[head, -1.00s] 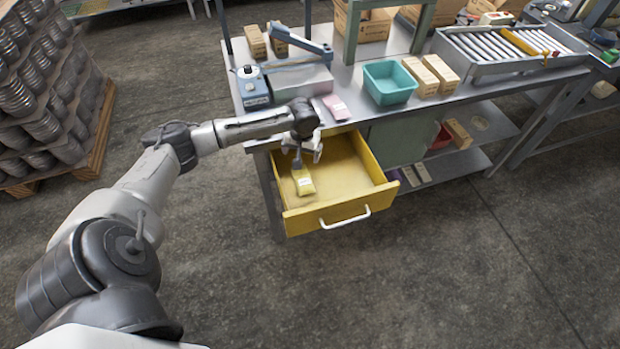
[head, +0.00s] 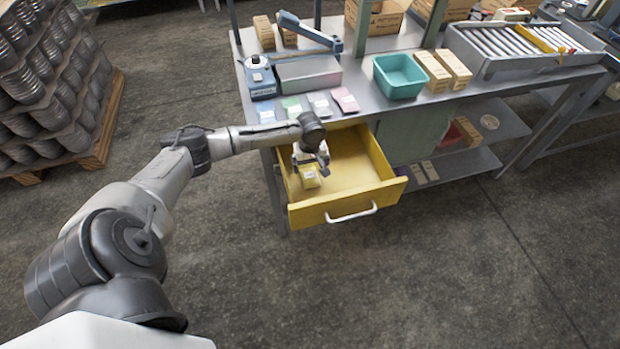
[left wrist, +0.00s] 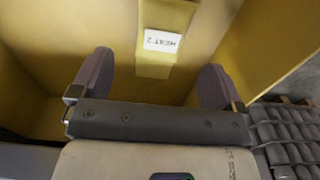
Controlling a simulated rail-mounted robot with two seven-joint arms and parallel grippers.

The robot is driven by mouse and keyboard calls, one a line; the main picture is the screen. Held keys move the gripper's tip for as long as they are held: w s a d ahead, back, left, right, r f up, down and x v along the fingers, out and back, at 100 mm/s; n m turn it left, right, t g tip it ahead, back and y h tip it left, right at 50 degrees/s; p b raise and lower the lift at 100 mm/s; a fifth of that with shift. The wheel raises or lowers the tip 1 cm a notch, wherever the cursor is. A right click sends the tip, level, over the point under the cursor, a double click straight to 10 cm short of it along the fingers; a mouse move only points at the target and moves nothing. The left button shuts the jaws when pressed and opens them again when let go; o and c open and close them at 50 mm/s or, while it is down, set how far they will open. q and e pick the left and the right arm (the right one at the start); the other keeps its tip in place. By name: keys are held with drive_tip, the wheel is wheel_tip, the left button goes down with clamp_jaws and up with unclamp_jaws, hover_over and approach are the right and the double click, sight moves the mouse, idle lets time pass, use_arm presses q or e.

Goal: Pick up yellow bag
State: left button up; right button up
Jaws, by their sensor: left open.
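The yellow bag (head: 309,178) lies in the open yellow drawer (head: 346,211), near its left side. In the left wrist view the bag (left wrist: 158,66) carries a white label (left wrist: 162,41) and lies ahead of and between the two fingers. My left gripper (head: 312,172) is inside the drawer, over the bag, and hides part of it. In the left wrist view my left gripper (left wrist: 155,82) is open, with its dark fingers wide apart and nothing held. Whether the fingers are level with the bag is hard to tell. My right gripper is not in view.
Several small coloured packets, such as a pink one (head: 345,100), lie on the bench above the drawer. A teal bin (head: 399,76) and cardboard boxes (head: 452,68) stand to their right. The drawer walls stand close around the left gripper. Its right part is empty.

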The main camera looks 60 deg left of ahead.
sight(310, 174)
use_arm(q)
drive_tip(key=shift+f+b, duration=1.1)
drive_tip(key=shift+f, duration=1.9)
drive_tip(key=shift+c, duration=0.4)
drive_tip(key=c, duration=1)
